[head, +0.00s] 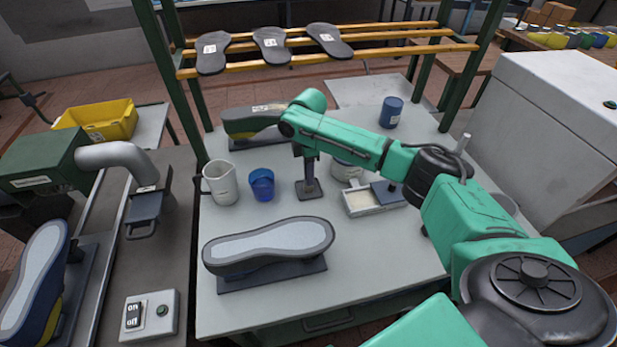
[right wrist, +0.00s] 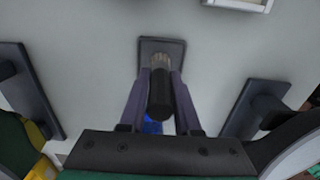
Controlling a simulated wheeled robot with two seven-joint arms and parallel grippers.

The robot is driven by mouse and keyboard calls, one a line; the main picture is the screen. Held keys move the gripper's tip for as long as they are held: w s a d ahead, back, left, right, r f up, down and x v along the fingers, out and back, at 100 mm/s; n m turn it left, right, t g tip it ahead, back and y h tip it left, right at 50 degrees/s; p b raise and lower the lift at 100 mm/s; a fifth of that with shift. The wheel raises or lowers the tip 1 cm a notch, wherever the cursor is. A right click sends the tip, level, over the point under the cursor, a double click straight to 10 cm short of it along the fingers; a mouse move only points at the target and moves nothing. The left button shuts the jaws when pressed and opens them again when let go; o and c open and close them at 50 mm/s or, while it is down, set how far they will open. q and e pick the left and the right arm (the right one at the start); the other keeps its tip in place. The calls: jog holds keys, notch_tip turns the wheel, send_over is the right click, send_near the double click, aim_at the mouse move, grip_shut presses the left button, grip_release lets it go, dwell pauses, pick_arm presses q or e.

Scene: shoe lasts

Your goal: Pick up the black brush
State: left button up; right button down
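The black brush (right wrist: 160,97) stands upright, its pale bristles pointing down over a small dark plate (head: 310,195), which also shows in the right wrist view (right wrist: 173,45). My right gripper (head: 307,157) is above the plate. In the right wrist view its two fingers (right wrist: 161,88) lie close along both sides of the brush handle and look shut on it. Whether the bristles touch the plate I cannot tell. My own gripper hides most of the brush in the head view. My left gripper is not in view.
A blue cup (head: 262,185) and a white jug (head: 220,184) stand left of the gripper. A white tray (head: 359,200) and a round tin (head: 346,170) are to the right. One sole on a stand (head: 268,245) is in front, another last (head: 254,120) behind. The front right tabletop is clear.

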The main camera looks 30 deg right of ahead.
notch_tip(320, 180, up, 20)
jog(key=shift+b, duration=0.35)
dwell(0.5)
